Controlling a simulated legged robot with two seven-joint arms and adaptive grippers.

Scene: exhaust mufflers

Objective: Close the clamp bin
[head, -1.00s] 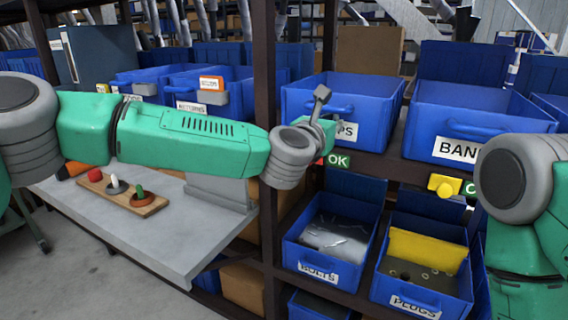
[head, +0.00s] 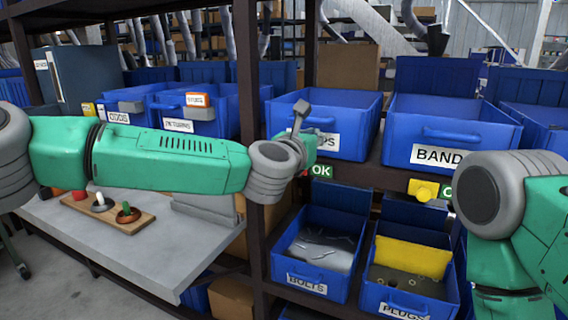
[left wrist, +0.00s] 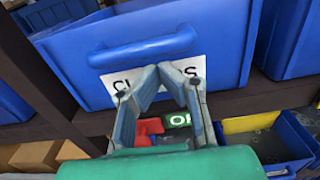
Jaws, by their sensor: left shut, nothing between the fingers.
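The clamp bin (head: 345,130) is a blue open-topped bin on the upper shelf, with a front handle and a white label partly hidden by my gripper. Its front face (left wrist: 225,45) fills the upper left wrist view, with the handle above the label. My left gripper (head: 301,110) is in front of the bin's label in the head view. In the left wrist view its fingers (left wrist: 163,75) are together and empty, below the handle and over the label. Whether they touch the bin is not clear. My right gripper is out of view.
The bands bin (head: 450,130) stands just right. Below are the bolts bin (head: 310,282) and the plugs bin (head: 405,302). A green OK sign (head: 321,171) and a yellow block (head: 423,190) are on the shelf edge. A dark post (head: 250,110) and grey bench (head: 160,250) lie left.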

